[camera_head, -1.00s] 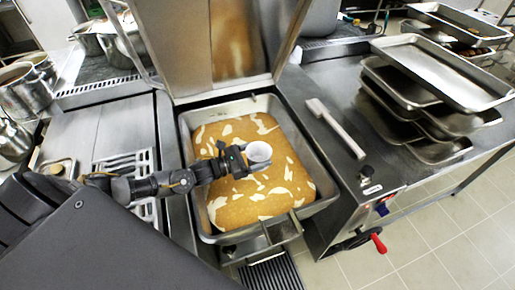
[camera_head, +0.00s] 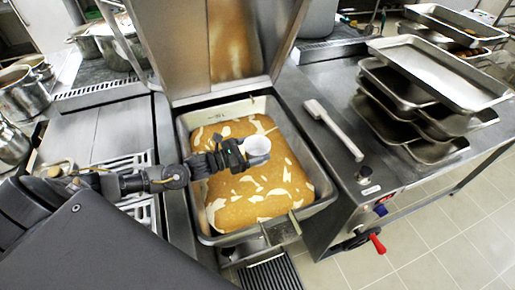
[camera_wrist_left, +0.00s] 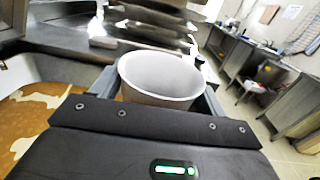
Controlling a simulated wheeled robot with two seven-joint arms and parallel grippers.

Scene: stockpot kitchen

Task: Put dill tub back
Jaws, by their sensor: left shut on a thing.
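A small white tub (camera_head: 257,147) is held by my left gripper (camera_head: 244,152) above the open pan of orange-brown food. In the left wrist view the white tub (camera_wrist_left: 160,76) sits between the fingers, its open rim facing up toward the camera and its inside looking pale and empty. The gripper is shut on it. The tub's lower part is hidden by the gripper body in the left wrist view. No label is readable on it. My right gripper is not in view.
The rectangular steel pan (camera_head: 327,190) has its lid (camera_head: 185,50) raised behind it. Stacked steel trays (camera_head: 440,72) stand at the right, near a long-handled tool (camera_head: 335,128) on the counter. Pots (camera_head: 22,92) stand at the left. A red-handled lever (camera_head: 377,243) juts out at the front.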

